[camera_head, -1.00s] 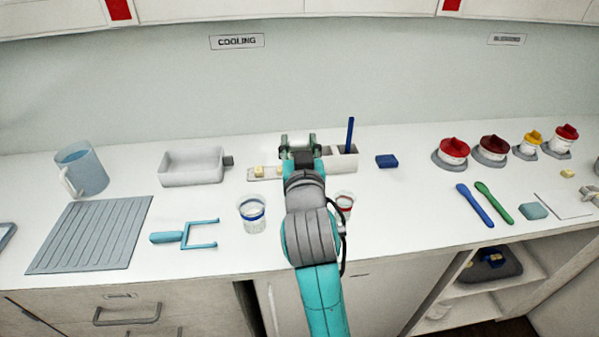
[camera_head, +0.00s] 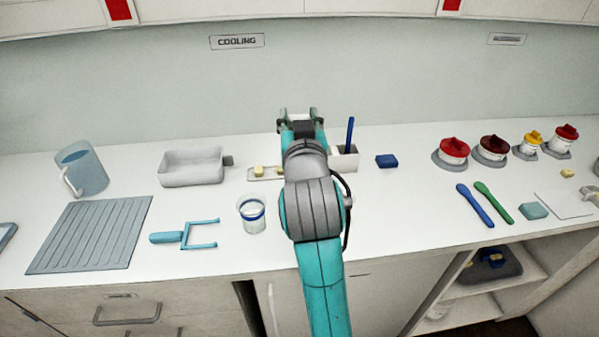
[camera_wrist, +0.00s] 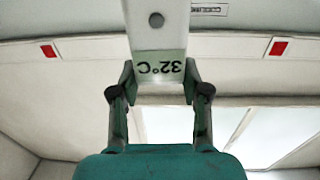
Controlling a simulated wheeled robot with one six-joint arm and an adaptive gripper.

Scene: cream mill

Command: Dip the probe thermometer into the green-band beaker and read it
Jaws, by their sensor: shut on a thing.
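My gripper (camera_head: 298,113) is raised over the back of the counter, near the wall. In the wrist view my gripper (camera_wrist: 159,88) is shut on the white probe thermometer (camera_wrist: 157,28). Its pale green display reads 32°C, upside down in the picture, with a round dark button above it. The probe tip is not visible. No green-band beaker shows; my arm covers part of the counter. A blue-band beaker (camera_head: 252,217) with clear contents stands left of my arm.
A white holder (camera_head: 345,163) with an upright blue stick stands right of my arm. Lidded pots (camera_head: 453,151) and two spatulas (camera_head: 474,205) are right.

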